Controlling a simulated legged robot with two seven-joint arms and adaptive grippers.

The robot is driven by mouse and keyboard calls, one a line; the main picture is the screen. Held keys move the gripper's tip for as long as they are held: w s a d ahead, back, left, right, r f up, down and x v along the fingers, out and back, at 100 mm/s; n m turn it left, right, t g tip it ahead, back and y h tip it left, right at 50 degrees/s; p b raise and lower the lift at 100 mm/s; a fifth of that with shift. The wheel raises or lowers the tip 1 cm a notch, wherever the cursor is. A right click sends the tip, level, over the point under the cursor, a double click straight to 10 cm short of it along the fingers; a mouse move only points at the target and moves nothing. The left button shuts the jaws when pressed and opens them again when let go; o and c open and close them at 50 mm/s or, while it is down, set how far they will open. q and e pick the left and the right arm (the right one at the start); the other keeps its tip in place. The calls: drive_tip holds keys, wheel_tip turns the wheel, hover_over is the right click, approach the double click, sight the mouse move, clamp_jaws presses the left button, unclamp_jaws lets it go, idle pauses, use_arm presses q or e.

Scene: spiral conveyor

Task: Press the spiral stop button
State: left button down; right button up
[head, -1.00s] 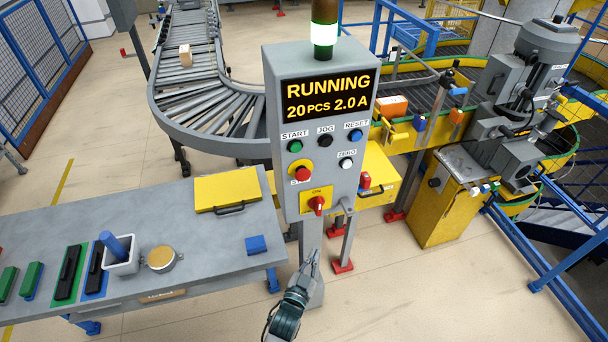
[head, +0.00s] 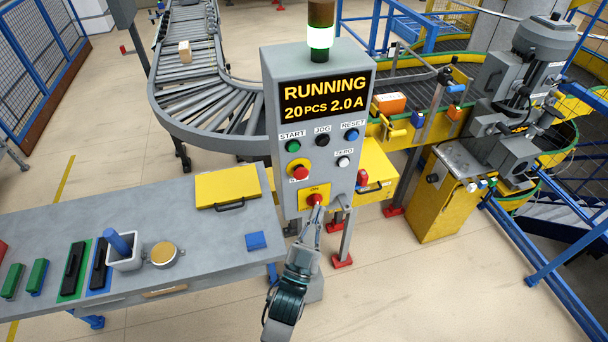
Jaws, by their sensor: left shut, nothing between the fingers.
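The grey control box (head: 278,164) stands upright in the middle of the head view. Its display (head: 325,94) reads RUNNING, 20 PCS, 2.0 A. The red stop button (head: 300,173) on a yellow ring sits at the lower left of its face, its label partly covered. Below it is a red rotary switch (head: 315,199) on a yellow plate marked ON. My left gripper (head: 317,211) is shut and empty, with its fingertips pointing up in front of the switch plate, below the stop button. Whether the tips touch the box I cannot tell. My right gripper is not in view.
A grey table (head: 212,246) with a yellow folder (head: 227,187), a blue block (head: 256,241) and a cup (head: 125,262) is at the left. A roller conveyor (head: 205,110) curves behind the box. A grey machine (head: 520,110) stands at the right. Green, black, blue and white buttons are also on the box.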

sight(301, 174)
use_arm(q)
drive_tip(key=w+a, duration=0.3)
drive_tip(key=w, duration=0.5)
idle(0.4)
drive_tip(key=shift+w+a, duration=0.1)
drive_tip(key=shift+a, duration=0.15)
drive_tip(key=shift+d, duration=0.3)
drive_tip(key=shift+a, duration=0.15)
idle(0.3)
drive_tip(key=shift+w+a, duration=0.2)
drive_tip(key=shift+w, duration=0.15)
